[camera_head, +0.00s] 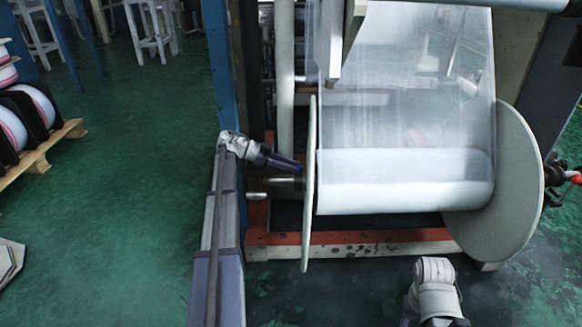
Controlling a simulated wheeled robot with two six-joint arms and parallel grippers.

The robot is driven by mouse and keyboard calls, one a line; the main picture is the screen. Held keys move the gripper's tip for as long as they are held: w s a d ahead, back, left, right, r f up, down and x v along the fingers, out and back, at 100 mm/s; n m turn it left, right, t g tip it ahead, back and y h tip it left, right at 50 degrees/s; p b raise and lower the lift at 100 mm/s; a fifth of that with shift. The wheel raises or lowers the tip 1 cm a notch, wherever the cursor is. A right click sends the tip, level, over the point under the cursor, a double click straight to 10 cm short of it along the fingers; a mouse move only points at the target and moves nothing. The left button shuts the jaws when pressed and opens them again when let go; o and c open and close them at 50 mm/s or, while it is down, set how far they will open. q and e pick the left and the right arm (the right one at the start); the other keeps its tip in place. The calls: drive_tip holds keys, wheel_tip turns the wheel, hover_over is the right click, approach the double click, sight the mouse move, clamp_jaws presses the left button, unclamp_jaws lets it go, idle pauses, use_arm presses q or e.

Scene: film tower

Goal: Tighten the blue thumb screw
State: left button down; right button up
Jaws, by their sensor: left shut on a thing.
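My left gripper (290,163) reaches in from the left to the left end of the film roll, beside the left disc (310,180). Its dark bluish fingers are shut at the end of the roll's shaft, just left of the disc. The blue thumb screw is hidden by the fingers or too small to make out separately there. Part of my right arm shows at the bottom right, but its gripper is not in view.
The white film roll (400,182) lies level between the left disc and a large right disc (495,185), with film running upward. A blue post (222,65) stands close to my left arm. A pallet (42,155) with rolls is at far left. Green floor (110,200) is clear.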

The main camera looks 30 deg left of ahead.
use_arm(q)
drive_tip(key=shift+w+a+m+g+h, duration=0.1)
drive_tip(key=shift+w+m+g+h, duration=0.15)
drive_tip(key=shift+m+g, duration=0.45)
drive_tip(key=shift+w+a+m+g+h, duration=0.15)
drive_tip(key=shift+m+g+h, duration=0.1)
drive_tip(key=shift+m+g, duration=0.4)
drive_tip(key=shift+d+m+g, duration=0.15)
drive_tip(key=shift+m+g, duration=0.1)
drive_tip(key=shift+g, duration=0.1)
drive_tip(key=c, duration=0.9)
unclamp_jaws()
drive_tip(key=shift+o, duration=0.2)
